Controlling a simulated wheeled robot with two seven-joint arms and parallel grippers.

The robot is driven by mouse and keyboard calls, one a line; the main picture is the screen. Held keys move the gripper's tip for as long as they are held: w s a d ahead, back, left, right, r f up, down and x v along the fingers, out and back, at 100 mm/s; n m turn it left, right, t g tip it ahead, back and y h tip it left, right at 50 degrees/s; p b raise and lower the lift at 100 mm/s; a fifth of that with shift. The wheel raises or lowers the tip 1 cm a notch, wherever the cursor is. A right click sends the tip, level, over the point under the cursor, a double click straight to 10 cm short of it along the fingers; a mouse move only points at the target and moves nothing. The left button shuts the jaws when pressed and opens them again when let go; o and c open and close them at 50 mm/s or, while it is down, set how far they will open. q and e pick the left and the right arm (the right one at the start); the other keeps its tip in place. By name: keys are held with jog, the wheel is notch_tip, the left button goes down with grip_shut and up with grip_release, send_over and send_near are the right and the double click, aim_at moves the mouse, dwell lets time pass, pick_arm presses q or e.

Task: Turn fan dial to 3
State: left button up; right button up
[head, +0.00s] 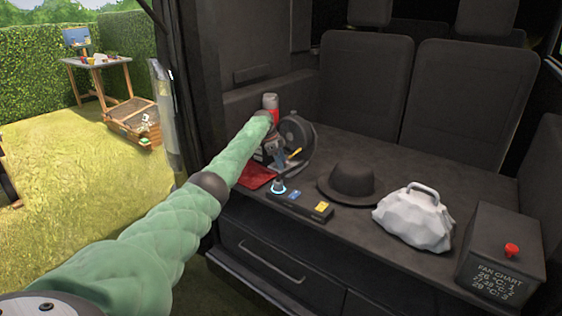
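A dark round fan (297,133) stands at the back left of the dark vehicle deck. Its dial cannot be made out. My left arm reaches in from the lower left, and my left gripper (272,154) is beside the fan, on its left and nearer side. The gripper is small and dark against the fan, so its fingers and any contact are unclear. My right gripper is out of view.
A black device (307,208) with blue and yellow parts lies in front of the fan. A red item (255,177), a red-and-white can (270,103), a dark hat (352,182) and a white bag (414,220) share the deck. Seats stand behind; grass lies outside at left.

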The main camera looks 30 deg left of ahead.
pick_arm(q)
jog(key=v, duration=0.7)
jog(key=shift+a+r, duration=0.15)
jog(key=shift+r, duration=0.2)
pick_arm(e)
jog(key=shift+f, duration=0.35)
pick_arm(q)
jog(key=shift+s, duration=0.1)
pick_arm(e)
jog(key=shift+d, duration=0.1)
